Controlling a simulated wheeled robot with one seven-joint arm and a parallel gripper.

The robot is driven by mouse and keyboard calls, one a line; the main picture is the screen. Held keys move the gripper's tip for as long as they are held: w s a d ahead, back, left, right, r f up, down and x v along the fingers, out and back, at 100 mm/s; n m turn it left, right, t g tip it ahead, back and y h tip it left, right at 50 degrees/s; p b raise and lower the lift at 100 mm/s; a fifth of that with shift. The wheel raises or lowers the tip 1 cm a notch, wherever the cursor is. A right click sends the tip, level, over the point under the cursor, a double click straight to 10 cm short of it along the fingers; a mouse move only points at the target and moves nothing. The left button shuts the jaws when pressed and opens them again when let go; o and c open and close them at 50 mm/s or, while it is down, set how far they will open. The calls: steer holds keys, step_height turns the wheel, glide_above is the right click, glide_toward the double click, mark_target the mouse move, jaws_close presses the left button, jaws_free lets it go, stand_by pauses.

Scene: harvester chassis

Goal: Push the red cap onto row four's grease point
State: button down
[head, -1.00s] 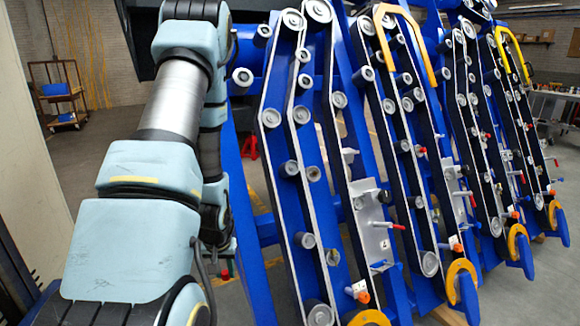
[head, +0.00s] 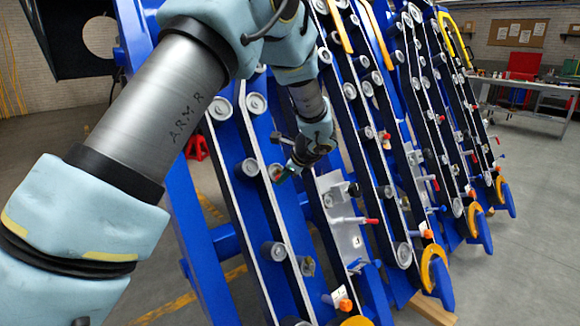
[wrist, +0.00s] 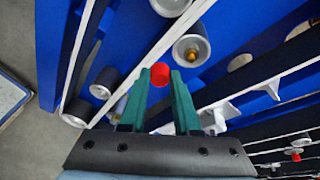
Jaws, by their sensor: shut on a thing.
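The red cap (wrist: 160,73) sits between the green fingertips of my gripper (wrist: 159,80) in the wrist view; the gripper is shut on it. In the head view my gripper (head: 281,172) is small, in front of the nearest belt rows, left of a grey bracket plate. The cap's open side and its exact tilt cannot be told. Row four's grease point cannot be picked out for certain. In the wrist view a grey roller with a brass-coloured centre (wrist: 191,51) lies just right of and beyond the cap, apart from it.
Blue slanted belt rows with many rollers recede to the right. A red-tipped lever (head: 372,221) sticks out from the bracket plate (head: 341,205). Orange knobs (head: 345,304) and a yellow hook (head: 433,262) are low down. Open floor lies at right.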

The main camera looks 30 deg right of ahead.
mark_target(280, 171)
steer(key=shift+m+t+h, duration=0.3)
steer(key=shift+m+h, duration=0.2)
steer(key=shift+m, duration=0.1)
steer(key=d+r, duration=0.1)
steer(key=d, duration=0.1)
steer(key=d+r, duration=0.1)
steer(key=d, duration=0.1)
steer(key=shift+s+r, duration=0.15)
steer(key=shift+r, duration=0.25)
steer(key=shift+a+r, duration=0.1)
steer(key=shift+a, duration=0.05)
steer(key=shift+w+a+f+b, duration=0.2)
steer(key=shift+w+f, duration=0.2)
steer(key=shift+w, duration=0.3)
steer(key=shift+w+a+f+b, duration=0.1)
steer(key=shift+w+f+b, duration=0.25)
steer(key=shift+w, duration=0.35)
steer(key=shift+w+a+f+b, duration=0.15)
steer(key=shift+w+f, duration=0.3)
steer(key=shift+w, duration=0.25)
steer(key=shift+w+a+f, duration=0.2)
steer(key=shift+w+f, duration=0.35)
steer(key=shift+w, duration=0.35)
steer(key=s, duration=0.1)
steer(key=s+r, duration=0.2)
steer(key=shift+s+d, duration=0.3)
steer(key=shift+d, duration=0.05)
steer(key=shift+w, duration=0.1)
